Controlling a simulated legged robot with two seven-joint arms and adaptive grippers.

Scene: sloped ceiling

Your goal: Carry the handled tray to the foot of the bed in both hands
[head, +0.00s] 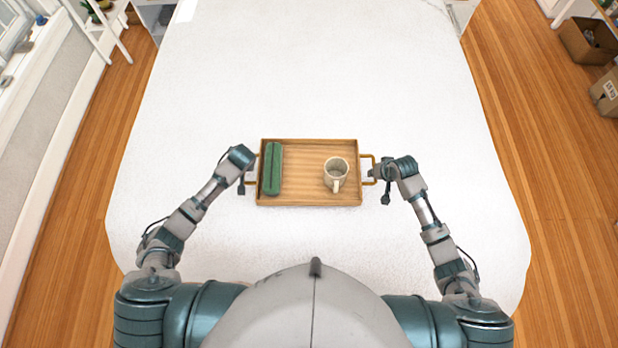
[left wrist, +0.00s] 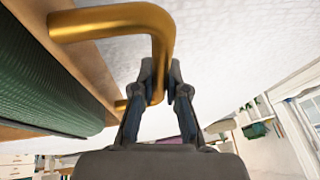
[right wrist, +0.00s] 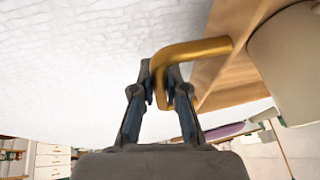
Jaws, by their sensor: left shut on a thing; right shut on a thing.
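The wooden handled tray (head: 300,185) is level over the foot end of the white bed (head: 310,80); from above I cannot tell whether it touches the cover. A green case (head: 272,169) lies along its left side and a pale mug (head: 336,174) stands on its right. My left gripper (head: 248,172) is shut on the left brass handle, seen close in the left wrist view (left wrist: 158,60). My right gripper (head: 377,174) is shut on the right brass handle, seen close in the right wrist view (right wrist: 195,50).
Wooden floor (head: 75,205) runs along both sides of the bed. Cardboard boxes (head: 606,90) and a brown bin (head: 588,42) stand at the upper right. A white shelf (head: 100,30) stands at the upper left. The bed beyond the tray is clear.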

